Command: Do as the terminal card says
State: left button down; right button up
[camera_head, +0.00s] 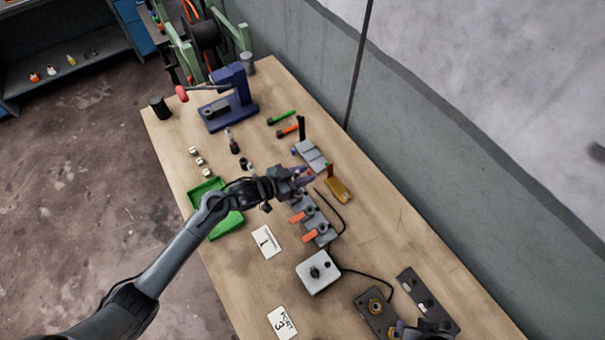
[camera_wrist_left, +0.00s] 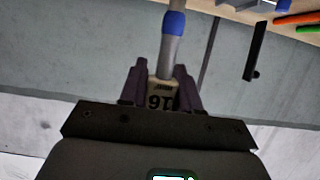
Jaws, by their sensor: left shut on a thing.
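My left gripper (camera_head: 300,176) is over the middle of the bench, beside the upper end of a grey terminal block (camera_head: 322,229) with orange levers. In the left wrist view its purple fingers (camera_wrist_left: 161,88) are shut on a pale piece (camera_wrist_left: 162,94) marked 16, with a grey shaft and blue band extending from it. In the head view that piece is mostly hidden by the gripper. A white card (camera_head: 266,241) with a large 1 lies left of the block. A card reading PORT 3 (camera_head: 283,323) lies nearer. My right gripper (camera_head: 402,328) shows only partly at the bottom edge.
A grey knob box (camera_head: 318,271) with a black cable stands below the block. A green tray (camera_head: 226,224) lies under my left arm. A blue press (camera_head: 230,105), small cylinders and orange and green tools (camera_head: 283,117) stand farther back. Dark port plates (camera_head: 376,312) lie lower right.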

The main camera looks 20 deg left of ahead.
pick_arm(q)
jog(key=shift+f+b, duration=0.65)
jog(key=shift+f, duration=0.55)
jog(key=shift+f+b, duration=0.45)
jog(key=shift+f, duration=0.2)
jog(key=c, duration=0.7)
grip_release()
jog(key=v, duration=1)
jog(key=shift+s+a+r, duration=0.15)
jog(key=shift+s+a, duration=0.1)
jog(key=shift+s, duration=0.05)
